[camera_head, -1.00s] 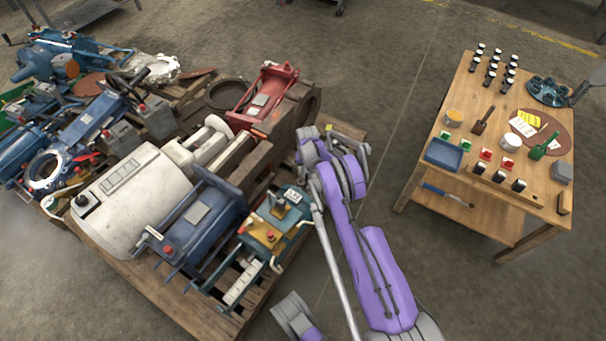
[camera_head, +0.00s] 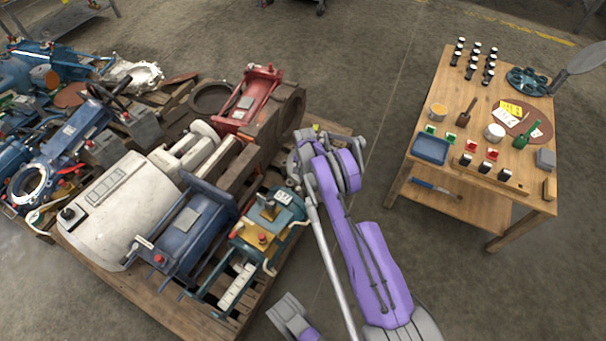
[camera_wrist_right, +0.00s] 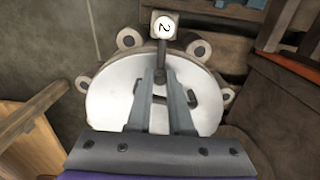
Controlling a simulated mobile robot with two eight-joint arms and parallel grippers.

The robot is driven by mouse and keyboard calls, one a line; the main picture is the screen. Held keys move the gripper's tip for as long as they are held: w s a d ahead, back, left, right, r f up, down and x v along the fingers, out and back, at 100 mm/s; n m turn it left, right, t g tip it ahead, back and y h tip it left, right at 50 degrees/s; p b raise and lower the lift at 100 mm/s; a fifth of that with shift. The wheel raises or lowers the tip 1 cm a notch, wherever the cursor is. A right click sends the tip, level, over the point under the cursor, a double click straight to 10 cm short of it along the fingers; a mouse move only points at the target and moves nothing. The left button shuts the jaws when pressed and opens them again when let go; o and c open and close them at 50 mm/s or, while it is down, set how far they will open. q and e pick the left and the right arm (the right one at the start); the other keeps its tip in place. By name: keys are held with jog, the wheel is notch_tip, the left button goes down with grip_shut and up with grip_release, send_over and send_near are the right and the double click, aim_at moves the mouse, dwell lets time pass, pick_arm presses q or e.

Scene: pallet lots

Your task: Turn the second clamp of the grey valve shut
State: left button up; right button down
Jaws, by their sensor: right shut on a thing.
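In the right wrist view the grey valve shows as a pale round face (camera_wrist_right: 112,98) with round lugs along its rim. The second clamp (camera_wrist_right: 163,52) has a white block marked "2" on top and a dark stem running down onto the face. My right gripper (camera_wrist_right: 160,74) is shut on the clamp's stem, its two fingers pointing up the picture. The fingers hide part of the clamp. In the head view my purple right arm reaches up to the pallet's right edge.
A wooden pallet (camera_head: 185,318) at left carries a white cylinder (camera_head: 120,207), a blue machine (camera_head: 195,225), a teal machine (camera_head: 270,230) and a red machine (camera_head: 247,100). A wooden table (camera_head: 470,95) with small parts stands at right. Bare floor lies between them.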

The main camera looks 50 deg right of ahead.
jog(key=shift+s, duration=0.1)
dwell(0.4)
jog(key=c, duration=0.8)
grip_release()
notch_tip(320, 180, up, 11)
jog(key=p, duration=0.2)
jog(key=shift+p, duration=0.35)
